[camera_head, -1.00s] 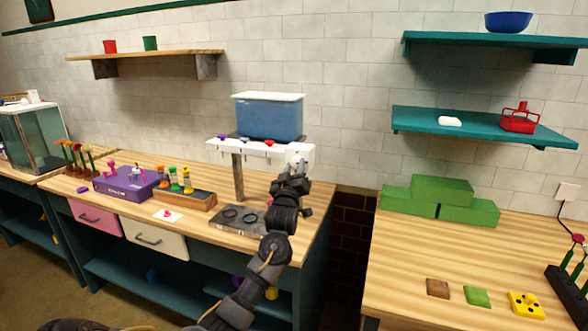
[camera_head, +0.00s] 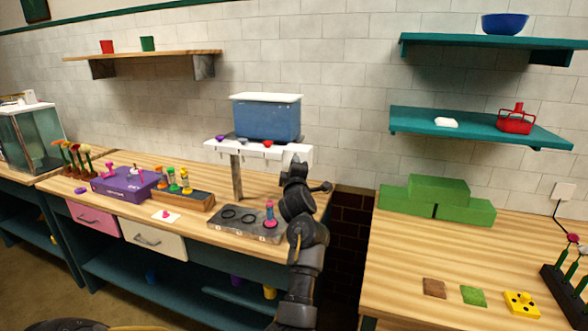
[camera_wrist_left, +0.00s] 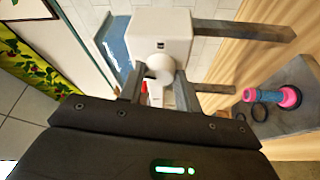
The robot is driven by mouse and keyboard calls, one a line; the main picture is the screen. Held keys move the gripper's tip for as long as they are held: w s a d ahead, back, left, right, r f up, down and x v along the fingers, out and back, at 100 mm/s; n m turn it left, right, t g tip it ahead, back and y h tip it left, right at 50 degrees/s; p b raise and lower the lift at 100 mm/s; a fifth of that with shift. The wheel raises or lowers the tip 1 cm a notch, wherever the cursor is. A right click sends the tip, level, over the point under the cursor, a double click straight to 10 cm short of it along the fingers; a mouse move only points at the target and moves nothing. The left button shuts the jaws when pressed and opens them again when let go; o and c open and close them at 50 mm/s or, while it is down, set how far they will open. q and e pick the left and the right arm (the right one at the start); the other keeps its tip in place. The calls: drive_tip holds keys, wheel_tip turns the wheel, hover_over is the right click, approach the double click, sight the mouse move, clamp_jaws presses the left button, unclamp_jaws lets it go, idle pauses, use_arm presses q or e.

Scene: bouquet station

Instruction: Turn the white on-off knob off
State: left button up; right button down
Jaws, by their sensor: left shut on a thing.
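The white knob (camera_wrist_left: 159,68) sits on the face of a white box (camera_wrist_left: 160,36) in the left wrist view, with a small dark mark above the knob. My left gripper (camera_wrist_left: 160,80) is shut on the knob, one finger on each side. In the head view my left gripper (camera_head: 296,170) is at the right end of a white dispenser bar (camera_head: 232,150), and its own wrist hides the knob there. The knob's turn angle is hard to read. My right gripper is not in view.
A blue tank (camera_head: 267,119) with a white lid stands above the bar. Below is a grey tray (camera_head: 238,228) with dark rings and a pink-and-blue piece (camera_head: 270,215). Green blocks (camera_head: 438,197) are on the right table, across a gap.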

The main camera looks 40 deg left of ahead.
use_arm(q)
drive_tip(key=shift+r+n+g, duration=0.1)
drive_tip(key=shift+n+g, duration=0.4)
drive_tip(key=shift+n, duration=0.7)
drive_tip(key=o, duration=1)
drive_tip(key=b+v, duration=0.2)
drive_tip(key=v, duration=0.5)
drive_tip(key=shift+s+r, duration=0.1)
drive_tip(key=shift+s, duration=0.15)
